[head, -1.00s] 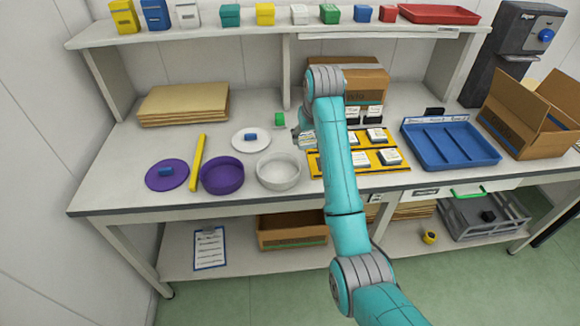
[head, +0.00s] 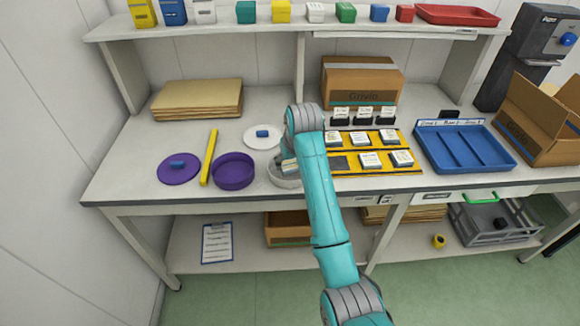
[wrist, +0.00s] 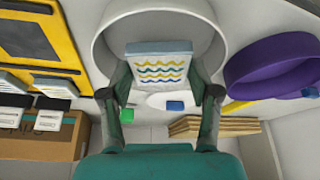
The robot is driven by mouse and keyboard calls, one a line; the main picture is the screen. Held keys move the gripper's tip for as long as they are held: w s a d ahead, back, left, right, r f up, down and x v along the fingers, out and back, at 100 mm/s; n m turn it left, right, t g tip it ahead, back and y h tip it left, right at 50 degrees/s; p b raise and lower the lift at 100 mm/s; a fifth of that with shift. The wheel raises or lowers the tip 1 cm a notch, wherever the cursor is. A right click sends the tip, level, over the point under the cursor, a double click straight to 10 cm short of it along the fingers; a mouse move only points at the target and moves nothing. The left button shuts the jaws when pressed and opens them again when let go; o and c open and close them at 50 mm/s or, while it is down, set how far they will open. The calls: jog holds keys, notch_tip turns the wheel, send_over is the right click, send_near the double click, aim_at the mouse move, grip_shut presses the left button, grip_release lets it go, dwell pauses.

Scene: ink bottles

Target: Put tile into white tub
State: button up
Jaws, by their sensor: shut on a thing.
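My gripper (wrist: 160,78) is shut on a tile (wrist: 160,62), a pale slab with yellow and blue-green wavy lines on its face. The white tub (wrist: 105,50) is round and open, and its rim and inside show behind the tile in the wrist view. In the head view my gripper (head: 289,163) is over the white tub (head: 283,181), whose right part my arm hides. I cannot tell whether the tile is above the rim or below it.
The purple tub (head: 233,172) stands just left of the white tub. A white plate (head: 255,140) with a blue block is behind.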

jog(key=shift+f, duration=1.15)
jog(key=shift+f, duration=0.15)
jog(key=o, duration=1.2)
jog(key=v, duration=1.2)
